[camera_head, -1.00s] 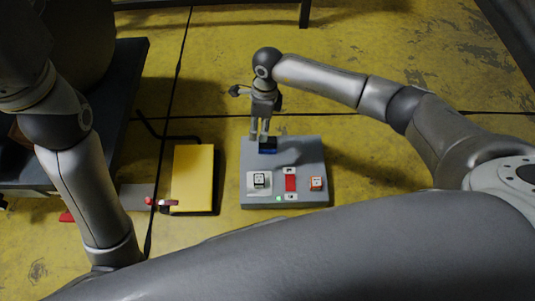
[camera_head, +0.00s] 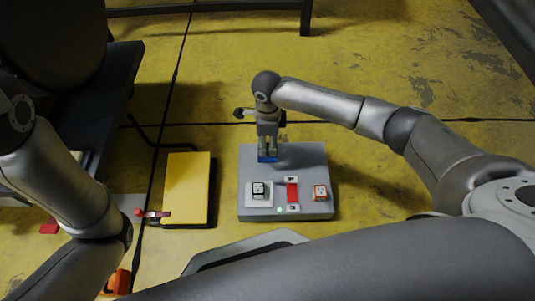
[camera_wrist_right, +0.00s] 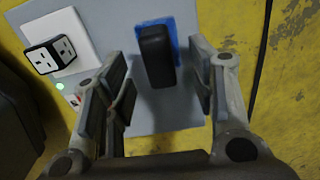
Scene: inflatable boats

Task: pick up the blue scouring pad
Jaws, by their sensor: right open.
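The blue scouring pad (camera_head: 267,158) appears as a small blue patch at the back of the grey panel box (camera_head: 322,160). In the right wrist view its blue surface (camera_wrist_right: 170,28) lies flat behind a dark upright block (camera_wrist_right: 156,55); I cannot tell whether the block is part of the pad. My right gripper (camera_head: 267,149) points down over it. In the wrist view the open fingers of the right gripper (camera_wrist_right: 160,80) stand on both sides of the dark block, with gaps.
The panel carries a white socket plate with a cube plug (camera_head: 258,190), a red part (camera_head: 292,193) and an orange-edged white block (camera_head: 320,192). A yellow box (camera_head: 187,188) stands to its left. Dark furniture fills the upper left. Yellow floor lies open behind the panel.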

